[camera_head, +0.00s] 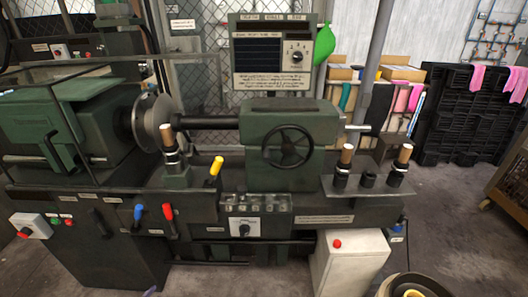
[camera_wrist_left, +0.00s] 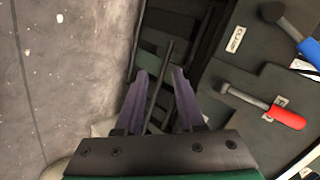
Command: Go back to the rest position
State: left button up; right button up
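My left gripper (camera_wrist_left: 159,72) shows two purple fingers standing apart in the left wrist view. I see nothing gripped between them; a thin dark rod (camera_wrist_left: 160,80) shows in the gap and seems to lie beyond the fingers. In the head view only a small purple tip (camera_head: 150,291), probably of this gripper, shows at the bottom edge. My right gripper is not in view. The green lathe (camera_head: 290,128) stands ahead, with a round dark chuck plate (camera_head: 148,120) and a handwheel (camera_head: 290,147).
Red (camera_head: 167,212), blue (camera_head: 139,212) and yellow (camera_head: 216,165) lever handles stick out from the lathe. The red handle (camera_wrist_left: 286,117) is right of my left gripper in the wrist view. A pale box (camera_head: 350,265) and a round container (camera_head: 425,285) stand lower right. Bare floor (camera_head: 455,220) lies to the right.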

pick_arm(q)
jog(key=s+d+f+n+g, duration=0.3)
jog(key=s+f, duration=0.2)
jog(key=s, duration=0.6)
jog(key=s+d+f+n+g+p, duration=0.1)
jog(key=s+d+f+n+g, duration=0.2)
jog(key=s+f, duration=0.3)
jog(key=s+d+f+n+g+h+p, duration=0.1)
jog(key=s+d+f+n+g, duration=0.2)
jog(key=s, duration=1.3)
notch_tip(320, 180, down, 3)
jog(key=shift+s+d+r+n, duration=0.2)
jog(key=shift+s+d+n, duration=0.2)
jog(key=shift+d+n, duration=0.55)
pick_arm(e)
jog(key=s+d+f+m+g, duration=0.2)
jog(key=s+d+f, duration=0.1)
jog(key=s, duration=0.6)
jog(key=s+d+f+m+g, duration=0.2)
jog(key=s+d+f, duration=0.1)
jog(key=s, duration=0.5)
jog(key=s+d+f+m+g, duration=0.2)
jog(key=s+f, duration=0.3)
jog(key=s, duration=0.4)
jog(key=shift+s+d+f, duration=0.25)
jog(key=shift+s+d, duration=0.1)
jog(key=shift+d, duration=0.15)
